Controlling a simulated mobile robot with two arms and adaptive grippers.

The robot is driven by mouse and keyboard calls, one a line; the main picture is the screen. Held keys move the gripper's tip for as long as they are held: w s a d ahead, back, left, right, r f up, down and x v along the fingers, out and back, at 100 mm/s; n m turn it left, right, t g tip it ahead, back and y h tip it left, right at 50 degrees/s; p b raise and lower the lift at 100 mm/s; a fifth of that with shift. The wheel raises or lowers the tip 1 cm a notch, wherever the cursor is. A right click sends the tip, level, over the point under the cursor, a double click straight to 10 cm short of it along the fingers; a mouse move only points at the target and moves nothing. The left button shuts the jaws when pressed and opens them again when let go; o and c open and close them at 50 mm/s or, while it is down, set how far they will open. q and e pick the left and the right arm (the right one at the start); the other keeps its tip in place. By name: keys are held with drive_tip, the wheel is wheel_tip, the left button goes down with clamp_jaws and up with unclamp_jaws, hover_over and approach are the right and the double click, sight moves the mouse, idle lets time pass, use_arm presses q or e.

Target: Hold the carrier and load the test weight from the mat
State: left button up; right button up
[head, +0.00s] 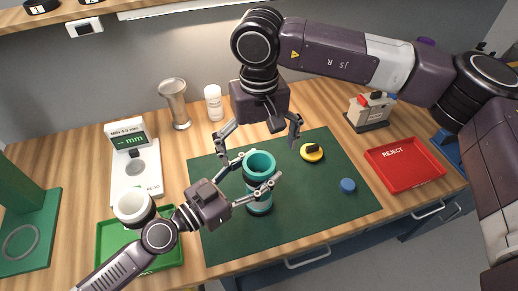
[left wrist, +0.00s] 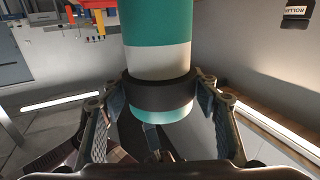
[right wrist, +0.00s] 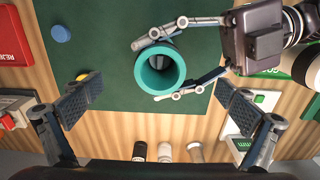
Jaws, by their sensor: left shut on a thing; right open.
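The carrier, a teal tube with a white band and a dark band (head: 259,192), stands upright over the green mat (head: 225,235), its open mouth up. My left gripper (head: 257,174) is shut around it; the left wrist view shows its fingers on both sides of the tube (left wrist: 158,55). My right gripper (head: 260,143) is open and empty above and behind the tube; in the right wrist view the teal mouth (right wrist: 160,68) lies between its fingers. A yellow disc with a black knob (head: 312,152), apparently the test weight, sits on the mat; a finger partly hides it in the right wrist view.
A blue disc (head: 348,185) lies on the mat's right side. A red REJECT tray (head: 404,166) is at right, a green tray (head: 110,240) and a gauge with a display (head: 128,135) at left. A metal cup (head: 176,105) and white bottle (head: 213,103) stand behind the mat.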

wheel_tip(320, 180, up, 12)
idle(0.5)
use_arm(q)
drive_tip(key=o, duration=1.4)
drive_tip(key=shift+o, duration=0.2)
drive_tip(key=v, duration=1.2)
